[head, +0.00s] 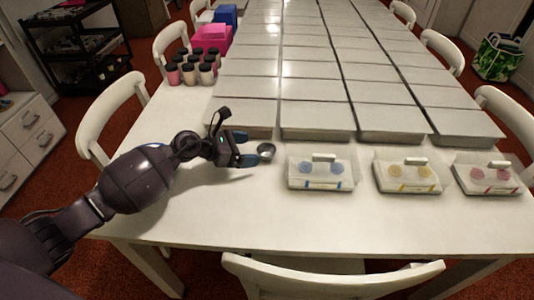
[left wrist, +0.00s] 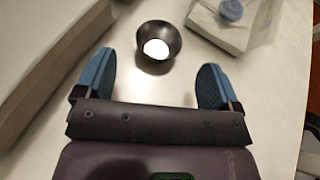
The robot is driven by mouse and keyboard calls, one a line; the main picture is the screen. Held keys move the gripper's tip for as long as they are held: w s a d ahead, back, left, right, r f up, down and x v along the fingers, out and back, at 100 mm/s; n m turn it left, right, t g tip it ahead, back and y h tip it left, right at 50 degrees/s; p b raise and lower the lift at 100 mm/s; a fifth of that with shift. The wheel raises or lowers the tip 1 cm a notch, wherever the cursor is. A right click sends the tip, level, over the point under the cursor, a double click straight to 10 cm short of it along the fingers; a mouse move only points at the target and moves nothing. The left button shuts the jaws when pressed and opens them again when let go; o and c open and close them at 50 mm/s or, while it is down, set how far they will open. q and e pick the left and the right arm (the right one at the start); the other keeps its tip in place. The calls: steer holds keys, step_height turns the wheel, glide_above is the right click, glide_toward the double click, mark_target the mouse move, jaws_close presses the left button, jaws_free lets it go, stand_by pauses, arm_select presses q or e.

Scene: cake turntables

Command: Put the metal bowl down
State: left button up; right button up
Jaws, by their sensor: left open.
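The small dark metal bowl (head: 266,150) sits on the white table beside the front row of pale boxes. In the left wrist view the bowl (left wrist: 158,42) shows just beyond the fingertips, with a bright patch inside it. My left gripper (head: 255,156) is open, with blue fingers apart. In the left wrist view the gripper (left wrist: 156,84) has nothing between its fingers, and the bowl looks clear of both. My right gripper is not in view.
A case with blue discs (head: 320,171) stands close right of the bowl; similar yellow (head: 407,175) and red (head: 487,178) ones stand further right. Pale flat boxes (head: 316,122) fill the table behind. Several jars (head: 190,73) stand at back left. The front of the table is clear.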

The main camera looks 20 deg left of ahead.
mark_target(274, 150)
arm_select(q)
steer(key=shift+w+d+f, duration=0.15)
steer(key=shift+w+d, duration=0.05)
steer(key=shift+d, duration=0.05)
steer(key=x, duration=0.4)
steer(key=shift+f+b, duration=0.15)
steer(key=shift+b, duration=0.25)
steer(key=shift+w+d+f, duration=0.15)
steer(key=shift+w+d, duration=0.15)
steer(key=shift+d, duration=0.05)
